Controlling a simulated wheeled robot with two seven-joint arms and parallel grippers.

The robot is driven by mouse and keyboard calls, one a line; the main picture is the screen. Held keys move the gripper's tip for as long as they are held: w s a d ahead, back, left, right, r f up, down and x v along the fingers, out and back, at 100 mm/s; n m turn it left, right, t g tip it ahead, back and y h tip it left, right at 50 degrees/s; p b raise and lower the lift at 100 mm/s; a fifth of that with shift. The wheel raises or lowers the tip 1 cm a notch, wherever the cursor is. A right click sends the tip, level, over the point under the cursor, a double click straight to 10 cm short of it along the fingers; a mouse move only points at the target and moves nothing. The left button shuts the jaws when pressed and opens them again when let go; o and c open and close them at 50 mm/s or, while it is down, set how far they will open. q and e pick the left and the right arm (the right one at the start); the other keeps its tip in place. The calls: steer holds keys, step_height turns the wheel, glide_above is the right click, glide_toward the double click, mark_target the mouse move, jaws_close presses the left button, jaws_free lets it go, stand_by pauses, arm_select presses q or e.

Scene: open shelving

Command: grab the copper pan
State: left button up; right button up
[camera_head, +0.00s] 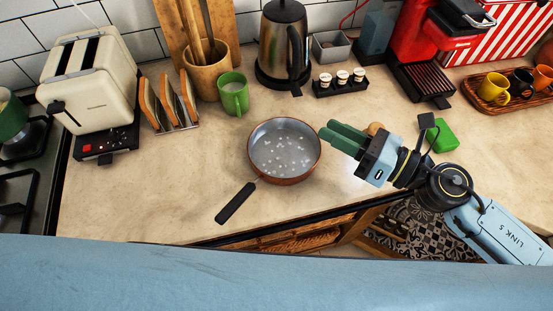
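The copper pan (284,150) sits upright on the beige counter in the middle of the head view. It has a copper-coloured outside, a grey inside with several small pale bits, and a black handle (236,202) pointing to the lower left. My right gripper (326,129) comes in from the right. Its two green fingers point left and end beside the pan's right rim, close to it; I cannot tell the height between them. The fingers look close together with no clear gap, and nothing shows held. My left gripper is not in view.
A green mug (234,94), a toast rack (170,104) and a toaster (92,80) stand to the left. A kettle (283,42) stands behind the pan. A green sponge (441,135) and a small brown round thing (375,128) lie by my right gripper. The counter left of the pan is clear.

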steer(key=s+f+n+g, duration=0.1)
steer(key=f+n+g, duration=0.1)
steer(key=n, duration=0.1)
steer(key=s+d+f+n+g+h, duration=0.1)
steer(key=s+f+n+g, duration=0.1)
steer(key=f+n, duration=0.1)
steer(key=s+f+n+g+h, duration=0.1)
steer(key=f+n+g, duration=0.1)
steer(key=n+g, duration=0.1)
steer(key=shift+s+d+f, duration=0.15)
steer(key=shift+d+f, duration=0.2)
steer(key=shift+f, duration=0.05)
steer(key=p, duration=0.2)
glide_toward(266, 170)
steer(key=a, duration=0.2)
steer(key=s+a, duration=0.1)
steer(key=s+a+r, duration=0.1)
steer(key=a, duration=0.1)
steer(key=shift+a, duration=0.3)
jaws_close()
